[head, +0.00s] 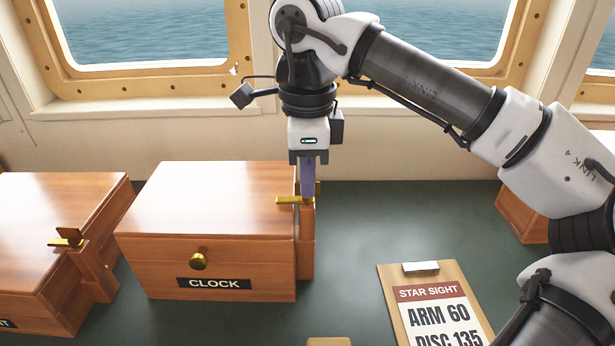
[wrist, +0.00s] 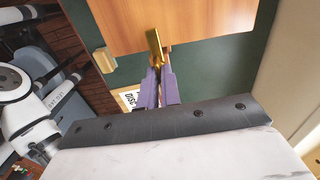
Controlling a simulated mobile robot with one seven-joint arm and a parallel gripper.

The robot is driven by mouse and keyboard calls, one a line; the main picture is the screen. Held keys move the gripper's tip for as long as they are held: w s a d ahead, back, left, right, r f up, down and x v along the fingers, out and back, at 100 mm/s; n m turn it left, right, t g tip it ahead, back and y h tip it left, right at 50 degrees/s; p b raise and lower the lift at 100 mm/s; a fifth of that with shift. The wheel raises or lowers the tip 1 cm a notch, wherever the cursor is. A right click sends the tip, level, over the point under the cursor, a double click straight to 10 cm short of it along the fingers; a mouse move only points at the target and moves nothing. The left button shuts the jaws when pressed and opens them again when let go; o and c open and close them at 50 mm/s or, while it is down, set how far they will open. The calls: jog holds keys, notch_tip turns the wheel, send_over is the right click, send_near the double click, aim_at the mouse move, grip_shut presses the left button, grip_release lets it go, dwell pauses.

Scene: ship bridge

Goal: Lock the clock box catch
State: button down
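The wooden clock box (head: 205,262) has a brass knob and a black CLOCK label on its front, and its lid (head: 220,192) is down. The brass catch (head: 287,200) is on a wooden post (head: 307,245) at the box's right side. Its bar points left, over the lid's right edge. My gripper (head: 308,195) points straight down at the catch, its purple fingers at the post top. In the wrist view, the fingers (wrist: 159,82) are close together on either side of the brass catch (wrist: 153,42), with little gap. The fingers partly hide the catch.
Another wooden box (head: 50,205) with a similar brass catch (head: 68,238) stands at left. A STAR SIGHT clipboard (head: 432,305) lies on the dark green top at front right. Part of another wooden box (head: 522,215) shows at right. The top behind the clipboard is clear.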

dwell(0.4)
jog(key=c, duration=1.6)
grip_release()
notch_tip(320, 180, up, 14)
jog(key=p, duration=0.3)
jog(key=shift+f, duration=0.15)
